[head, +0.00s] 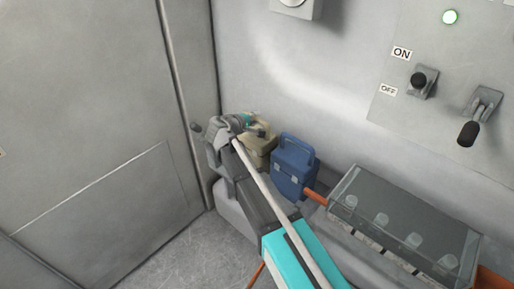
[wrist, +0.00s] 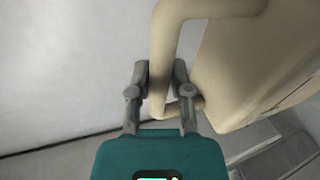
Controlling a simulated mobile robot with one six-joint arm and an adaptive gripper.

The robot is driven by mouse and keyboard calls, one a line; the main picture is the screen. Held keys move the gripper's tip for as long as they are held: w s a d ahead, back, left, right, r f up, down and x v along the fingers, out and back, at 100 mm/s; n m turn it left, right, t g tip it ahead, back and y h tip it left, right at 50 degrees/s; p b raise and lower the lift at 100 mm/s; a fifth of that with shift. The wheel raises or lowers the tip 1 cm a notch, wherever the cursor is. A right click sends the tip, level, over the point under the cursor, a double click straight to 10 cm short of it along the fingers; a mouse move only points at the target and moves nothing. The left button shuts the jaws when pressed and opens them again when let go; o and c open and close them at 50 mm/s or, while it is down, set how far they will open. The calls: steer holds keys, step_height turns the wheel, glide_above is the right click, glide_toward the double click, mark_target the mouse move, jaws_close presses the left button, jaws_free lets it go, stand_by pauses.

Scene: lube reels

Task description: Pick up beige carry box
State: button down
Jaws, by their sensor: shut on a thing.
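The beige carry box (head: 259,147) sits in the corner by the wall in the head view, partly hidden behind my arm. In the wrist view the beige carry box (wrist: 255,60) fills the upper right, with its looped handle at the upper middle. My gripper (wrist: 160,88) is shut on the box's handle, with a grey finger on each side of the bar. In the head view my gripper (head: 251,122) is small at the top of the box, and its fingertips are hard to make out.
A blue carry box (head: 293,167) stands just right of the beige one. A clear-lidded case (head: 405,225) with several bottles lies further right. A wall panel (head: 440,90) with a lever and ON/OFF switch is above. A grey door (head: 90,120) is at left.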

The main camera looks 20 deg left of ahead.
steer(key=shift+r, duration=0.1)
step_height(320, 180, up, 10)
steer(key=p, duration=1)
steer(key=shift+f, duration=0.2)
stand_by(0.6)
steer(key=shift+r, duration=0.15)
